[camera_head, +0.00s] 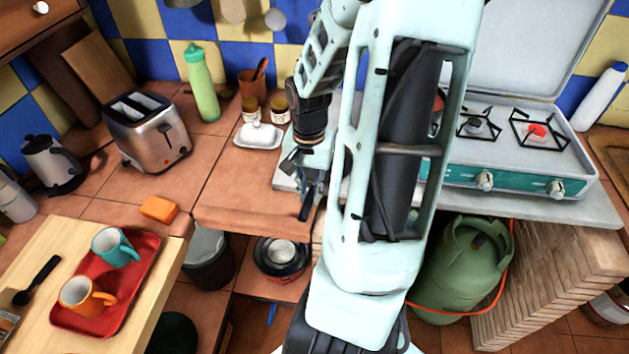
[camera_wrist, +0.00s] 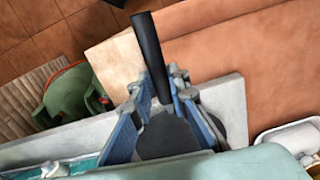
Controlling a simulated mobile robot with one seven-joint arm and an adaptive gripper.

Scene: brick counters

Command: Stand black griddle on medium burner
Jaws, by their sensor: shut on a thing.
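My gripper (camera_wrist: 160,90) is shut on the black griddle, whose straight handle (camera_wrist: 150,45) sticks out past the fingertips in the wrist view. The griddle's dark round plate (camera_wrist: 168,138) shows between and behind the blue fingers, over a grey slab. In the head view my gripper (camera_head: 311,178) is left of the stove, with the dark handle tip (camera_head: 305,210) below it; the plate is hidden there. The white and teal stove (camera_head: 520,178) has a burner with a grey cap (camera_head: 478,126) and one with a red cap (camera_head: 537,131). My arm hides the stove's left part.
The grey slab (camera_head: 585,208) carries the stove. A white butter dish (camera_head: 258,136), jars (camera_head: 279,108) and a green bottle (camera_head: 202,85) stand left of my gripper. The stove's raised lid (camera_head: 540,45) stands behind the burners. A white bottle (camera_head: 601,97) is at right.

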